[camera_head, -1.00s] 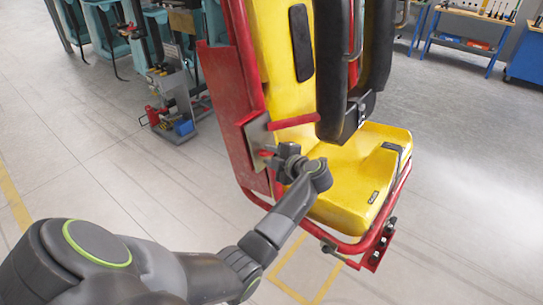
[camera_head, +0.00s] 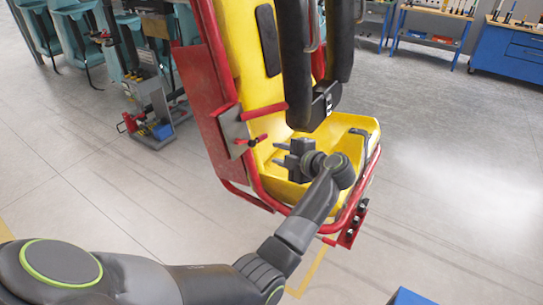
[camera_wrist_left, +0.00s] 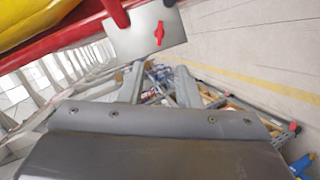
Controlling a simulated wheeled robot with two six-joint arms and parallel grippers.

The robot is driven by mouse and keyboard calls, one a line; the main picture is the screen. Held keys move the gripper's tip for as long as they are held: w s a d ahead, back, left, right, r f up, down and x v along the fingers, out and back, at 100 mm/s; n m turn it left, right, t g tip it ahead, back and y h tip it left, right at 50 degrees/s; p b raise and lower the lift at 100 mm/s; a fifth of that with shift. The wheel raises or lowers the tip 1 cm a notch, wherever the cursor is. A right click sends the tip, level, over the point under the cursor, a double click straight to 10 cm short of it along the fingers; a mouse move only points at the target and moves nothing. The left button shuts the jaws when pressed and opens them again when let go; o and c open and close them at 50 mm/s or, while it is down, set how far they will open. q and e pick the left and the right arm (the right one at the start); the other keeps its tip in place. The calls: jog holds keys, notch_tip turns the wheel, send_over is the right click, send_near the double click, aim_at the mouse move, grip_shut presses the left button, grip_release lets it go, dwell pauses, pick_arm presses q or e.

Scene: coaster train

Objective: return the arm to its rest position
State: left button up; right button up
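My left arm reaches in from the lower left in the head view. Its gripper (camera_head: 279,153) is in front of the yellow seat (camera_head: 345,135), with its two fingers pointing left. The fingers are apart with nothing between them; the left wrist view also shows a gap between them (camera_wrist_left: 158,88). A grey metal plate (camera_head: 233,130) with a red handle (camera_head: 250,140) is on the red frame, left of the gripper and apart from it. In the left wrist view, the plate (camera_wrist_left: 130,42) and red handle (camera_wrist_left: 159,34) are above the fingers. My right gripper is not in view.
Black padded restraints (camera_head: 295,60) hang above the seat. A red side panel (camera_head: 205,90) and red tube frame surround it. A grey stand with a red jack (camera_head: 130,122) is at left. Blue workbenches (camera_head: 510,50) stand at back right. A blue object (camera_head: 410,298) shows at the bottom edge.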

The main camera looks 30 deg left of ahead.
pick_arm(q)
jog(key=shift+s+d+r, duration=0.15)
jog(key=shift+d, duration=0.2)
